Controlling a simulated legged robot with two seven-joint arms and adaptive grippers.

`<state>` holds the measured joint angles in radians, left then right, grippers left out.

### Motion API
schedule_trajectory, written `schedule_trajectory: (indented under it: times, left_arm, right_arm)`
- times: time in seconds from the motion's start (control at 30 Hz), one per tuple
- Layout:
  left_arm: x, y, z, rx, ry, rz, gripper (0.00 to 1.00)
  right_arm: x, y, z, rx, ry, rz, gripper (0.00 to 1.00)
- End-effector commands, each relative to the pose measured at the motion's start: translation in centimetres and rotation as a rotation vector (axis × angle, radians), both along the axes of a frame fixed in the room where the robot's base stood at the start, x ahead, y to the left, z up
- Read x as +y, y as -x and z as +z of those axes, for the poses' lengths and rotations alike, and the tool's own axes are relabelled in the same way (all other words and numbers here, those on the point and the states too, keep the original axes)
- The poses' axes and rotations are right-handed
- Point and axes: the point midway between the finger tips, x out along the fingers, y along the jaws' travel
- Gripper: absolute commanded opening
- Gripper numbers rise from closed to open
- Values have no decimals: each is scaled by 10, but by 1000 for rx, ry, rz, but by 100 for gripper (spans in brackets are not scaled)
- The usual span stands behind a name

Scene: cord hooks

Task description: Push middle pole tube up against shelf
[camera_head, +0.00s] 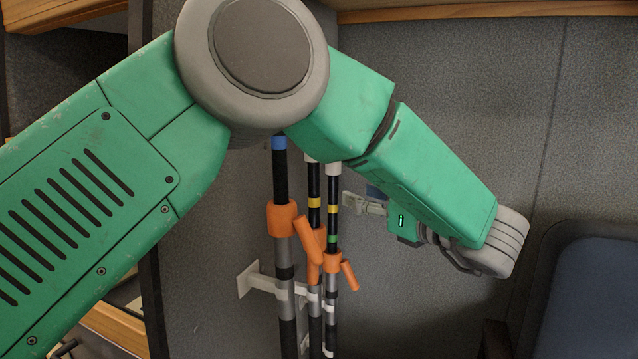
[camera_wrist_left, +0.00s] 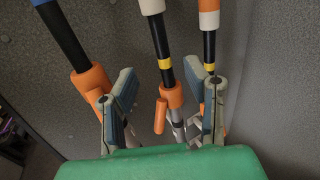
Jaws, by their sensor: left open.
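Three dark pole tubes with orange clamps hang along a grey wall. The middle pole tube (camera_head: 314,185) has a yellow band and an orange clamp; its upper part is hidden behind my left arm in the head view. In the left wrist view the middle pole tube (camera_wrist_left: 160,45) passes between the spread fingers of my left gripper (camera_wrist_left: 168,92), apparently beyond the fingertips. In the head view my left gripper (camera_head: 358,203) is right of the poles and points at them. It is open and empty; contact cannot be told. The wooden shelf (camera_head: 480,12) edge runs along the top.
The left pole (camera_head: 280,180), with a blue band, and the right pole (camera_head: 333,190) stand close beside the middle one. A white wall bracket (camera_head: 247,280) holds the poles low down. A dark blue chair back (camera_head: 600,290) is at lower right.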

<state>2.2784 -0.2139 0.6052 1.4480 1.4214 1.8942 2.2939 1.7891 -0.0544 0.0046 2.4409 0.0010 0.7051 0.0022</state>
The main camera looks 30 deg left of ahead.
Motion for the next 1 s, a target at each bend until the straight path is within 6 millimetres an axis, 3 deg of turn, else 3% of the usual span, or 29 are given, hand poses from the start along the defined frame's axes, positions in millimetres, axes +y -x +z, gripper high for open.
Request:
schedule_trajectory:
  times: [0.6, 0.8, 1.0]
  left_arm:
    - [105, -46, 0, 4, -3, -2, 42]
    - [119, -53, 0, 5, -4, -4, 42]
    - [120, -53, 0, 6, -5, -4, 42]
  right_arm:
    - [0, 0, 0, 0, 0, 0, 40]
    - [0, 0, 0, 0, 0, 0, 40]
    - [0, 0, 0, 0, 0, 0, 40]
